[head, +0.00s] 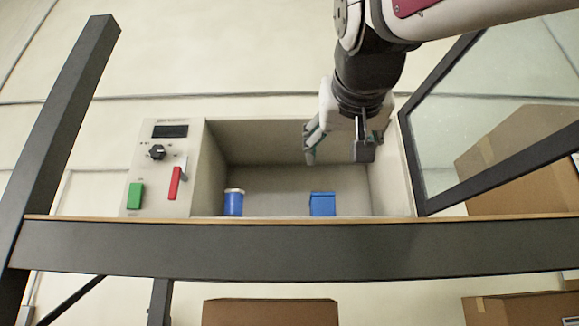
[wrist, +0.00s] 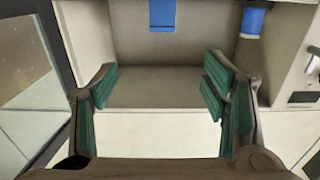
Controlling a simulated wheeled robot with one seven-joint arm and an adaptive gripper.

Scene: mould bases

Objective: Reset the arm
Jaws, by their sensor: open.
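My gripper (head: 338,150) is open and empty in the head view, at the upper right part of an open box-like chamber (head: 208,165). Its green-padded fingers (wrist: 160,88) stand wide apart in the wrist view, with nothing between them. A blue block (head: 322,205) sits inside the chamber below my gripper, and it also shows at the top of the wrist view (wrist: 162,14). A blue cylinder with a pale top (head: 234,203) stands inside to the left, and it shows at the upper right of the wrist view (wrist: 252,22). Both are apart from my gripper.
A control panel (head: 146,180) with a knob, a green button and a red switch is left of the chamber. A dark-framed glass door (head: 480,105) stands open at right. A dark beam (head: 300,250) crosses in front. Cardboard boxes (head: 525,150) stand at right.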

